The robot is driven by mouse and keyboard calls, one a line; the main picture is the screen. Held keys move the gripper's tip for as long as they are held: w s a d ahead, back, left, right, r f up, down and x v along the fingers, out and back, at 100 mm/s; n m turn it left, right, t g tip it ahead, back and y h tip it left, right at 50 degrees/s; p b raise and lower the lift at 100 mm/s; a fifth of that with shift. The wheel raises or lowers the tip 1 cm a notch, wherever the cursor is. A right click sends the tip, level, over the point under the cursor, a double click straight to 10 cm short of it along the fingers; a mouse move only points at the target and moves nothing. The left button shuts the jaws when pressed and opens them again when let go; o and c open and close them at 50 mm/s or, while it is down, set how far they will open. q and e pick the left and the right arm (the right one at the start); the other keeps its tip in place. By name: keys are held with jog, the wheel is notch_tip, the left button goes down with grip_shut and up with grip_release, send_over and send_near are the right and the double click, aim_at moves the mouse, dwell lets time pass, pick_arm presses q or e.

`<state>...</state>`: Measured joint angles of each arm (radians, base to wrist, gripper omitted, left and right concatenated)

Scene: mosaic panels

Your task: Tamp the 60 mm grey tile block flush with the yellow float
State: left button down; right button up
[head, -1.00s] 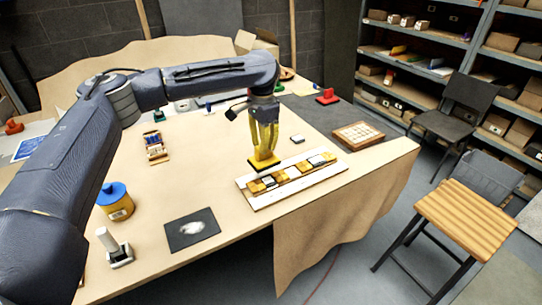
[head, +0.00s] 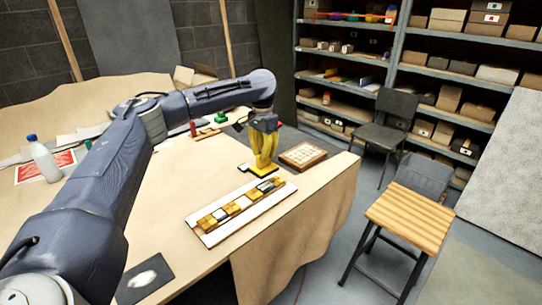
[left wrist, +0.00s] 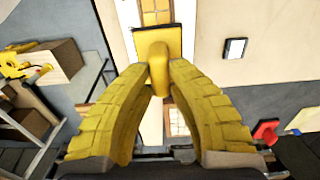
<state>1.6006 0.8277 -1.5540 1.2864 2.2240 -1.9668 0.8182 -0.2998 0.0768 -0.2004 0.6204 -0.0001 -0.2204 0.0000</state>
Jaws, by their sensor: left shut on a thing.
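My left gripper (head: 263,150) is shut on the yellow float (left wrist: 158,45), whose flat pad faces down. The float is over the far right end of the white mosaic panel (head: 208,240); I cannot tell whether it touches. The panel holds a row of wood-coloured and pale tiles, with a grey-white tile (head: 266,186) near the float. In the left wrist view, a loose pale grey block (left wrist: 235,48) with dark edges lies on the table beside the panel, apart from the float. I cannot tell which piece is 60 mm. My right gripper is out of view.
A wooden tray of tiles (head: 302,155) stands beyond the float, near the table's right edge. A dark mat with white powder (head: 145,278) lies at front left. A bottle (head: 43,160) stands at left. A stool (head: 410,215) and shelves are off the table.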

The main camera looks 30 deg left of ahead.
aim_at(265, 168)
pick_arm(q)
jog(key=shift+w+d+f, duration=0.15)
jog(key=shift+d+f, duration=0.05)
jog(key=shift+f, duration=2.75)
jog(key=shift+f, duration=0.5)
jog(key=shift+f, duration=0.65)
dwell(2.0)
jog(key=shift+r, duration=3.7)
